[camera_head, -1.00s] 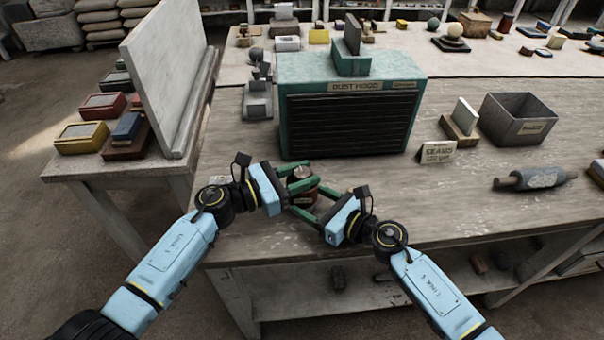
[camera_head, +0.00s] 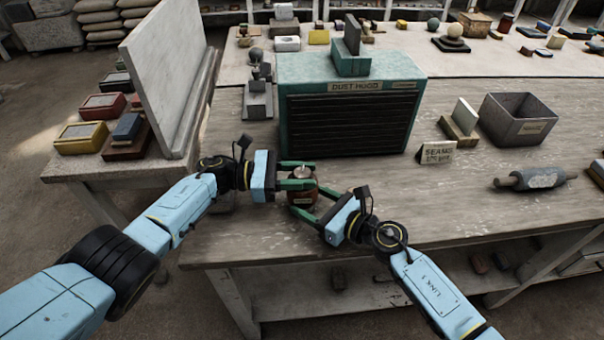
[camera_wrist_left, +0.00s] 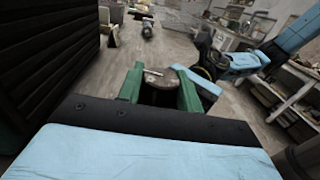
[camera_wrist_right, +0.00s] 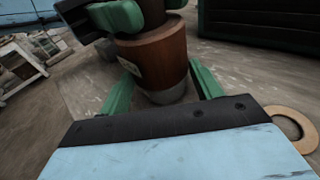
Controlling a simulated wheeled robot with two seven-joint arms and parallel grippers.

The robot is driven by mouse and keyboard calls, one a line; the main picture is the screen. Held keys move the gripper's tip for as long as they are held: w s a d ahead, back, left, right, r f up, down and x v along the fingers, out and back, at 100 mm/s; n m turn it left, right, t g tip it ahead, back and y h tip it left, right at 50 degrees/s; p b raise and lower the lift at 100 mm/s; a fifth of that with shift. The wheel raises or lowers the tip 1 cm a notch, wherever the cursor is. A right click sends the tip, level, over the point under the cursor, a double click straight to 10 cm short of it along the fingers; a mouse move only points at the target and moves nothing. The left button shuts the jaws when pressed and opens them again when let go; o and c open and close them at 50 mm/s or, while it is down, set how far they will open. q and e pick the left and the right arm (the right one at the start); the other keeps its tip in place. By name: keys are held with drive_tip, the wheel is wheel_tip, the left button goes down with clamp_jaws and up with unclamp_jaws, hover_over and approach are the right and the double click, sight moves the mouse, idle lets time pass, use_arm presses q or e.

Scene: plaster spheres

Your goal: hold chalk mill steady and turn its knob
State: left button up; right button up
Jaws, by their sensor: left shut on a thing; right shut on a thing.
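The chalk mill (camera_head: 303,198) is a small brown upright cylinder with a pale label, standing near the table's front edge. In the right wrist view its reddish-brown body (camera_wrist_right: 160,62) has a grey foot below. Its round knob (camera_wrist_left: 158,88) shows from above in the left wrist view, with a pale bar across it. My left gripper (camera_head: 297,175) is shut on the knob, one green finger on each side. My right gripper (camera_head: 318,205) is shut on the body lower down. In the right wrist view, the left gripper's green fingers (camera_wrist_right: 122,15) hide part of the mill's top.
The green dust hood (camera_head: 350,118) stands close behind the mill. A sign card (camera_head: 436,152), a grey bin (camera_head: 518,120) and a grey roller (camera_head: 535,179) are to the right. A tan ring (camera_wrist_right: 292,128) shows in the right wrist view. The table front right of the mill is clear.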

use_arm(q)
drive_tip(key=shift+s+f, duration=0.15)
drive_tip(key=o, duration=1)
drive_tip(key=shift+c, duration=0.2)
drive_tip(key=shift+a, duration=0.1)
drive_tip(key=w+a, duration=0.1)
drive_tip(key=a, duration=1)
drive_tip(key=shift+w+a, duration=0.15)
drive_tip(key=shift+a, duration=0.25)
